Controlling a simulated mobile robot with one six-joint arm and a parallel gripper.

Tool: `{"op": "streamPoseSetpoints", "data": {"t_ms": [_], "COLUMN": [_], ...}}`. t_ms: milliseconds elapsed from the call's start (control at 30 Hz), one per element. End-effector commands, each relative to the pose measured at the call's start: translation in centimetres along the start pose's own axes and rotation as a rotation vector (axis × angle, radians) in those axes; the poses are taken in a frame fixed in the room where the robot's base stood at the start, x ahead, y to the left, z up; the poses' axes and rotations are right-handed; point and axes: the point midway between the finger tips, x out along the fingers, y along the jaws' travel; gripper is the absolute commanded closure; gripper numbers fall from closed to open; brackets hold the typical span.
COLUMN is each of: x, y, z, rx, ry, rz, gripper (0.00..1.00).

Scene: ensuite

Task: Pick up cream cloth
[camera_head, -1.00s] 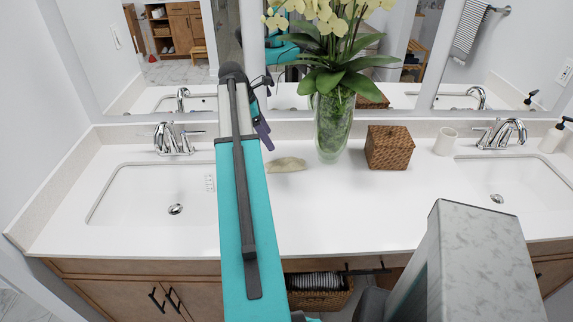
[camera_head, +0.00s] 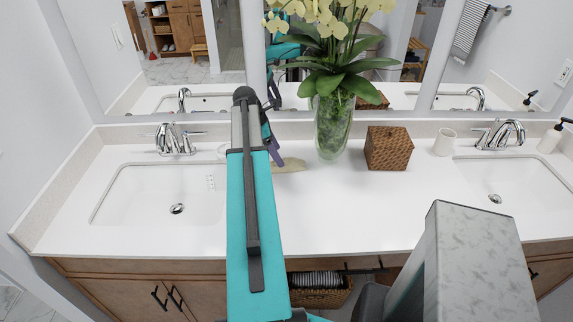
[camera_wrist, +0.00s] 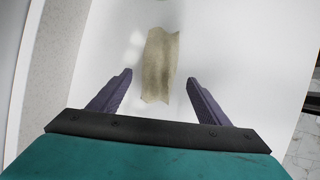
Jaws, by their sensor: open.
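The cream cloth (camera_head: 289,165) lies on the white counter between the two sinks, to the left of the glass vase. In the wrist view the cloth (camera_wrist: 159,65) lies ahead of my gripper (camera_wrist: 160,82), roughly centred between the fingertips and just beyond them. My gripper is open, with its two purple fingers apart and nothing between them. In the head view my gripper (camera_head: 275,155) is close to the left end of the cloth, and my arm hides part of the area there.
A glass vase (camera_head: 333,128) with orchids and a woven box (camera_head: 389,148) stand to the right of the cloth. A white cup (camera_head: 445,141) stands farther right. The left sink (camera_head: 150,195) is beside my arm. The counter in front of the vase is clear.

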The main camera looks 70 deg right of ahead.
Motion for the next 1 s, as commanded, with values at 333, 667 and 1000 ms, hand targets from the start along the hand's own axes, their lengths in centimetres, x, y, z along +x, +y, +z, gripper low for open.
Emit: {"op": "streamPoseSetpoints", "data": {"t_ms": [333, 667, 1000], "x": [0.3, 2.6, 5.1], "y": [0.0, 0.1, 0.1], "z": [0.1, 0.3, 0.2], "rx": [0.001, 0.003, 0.002], "ry": [0.0, 0.0, 0.0], "rz": [-0.002, -0.003, -0.002], "gripper": [0.3, 0.3, 0.3]}}
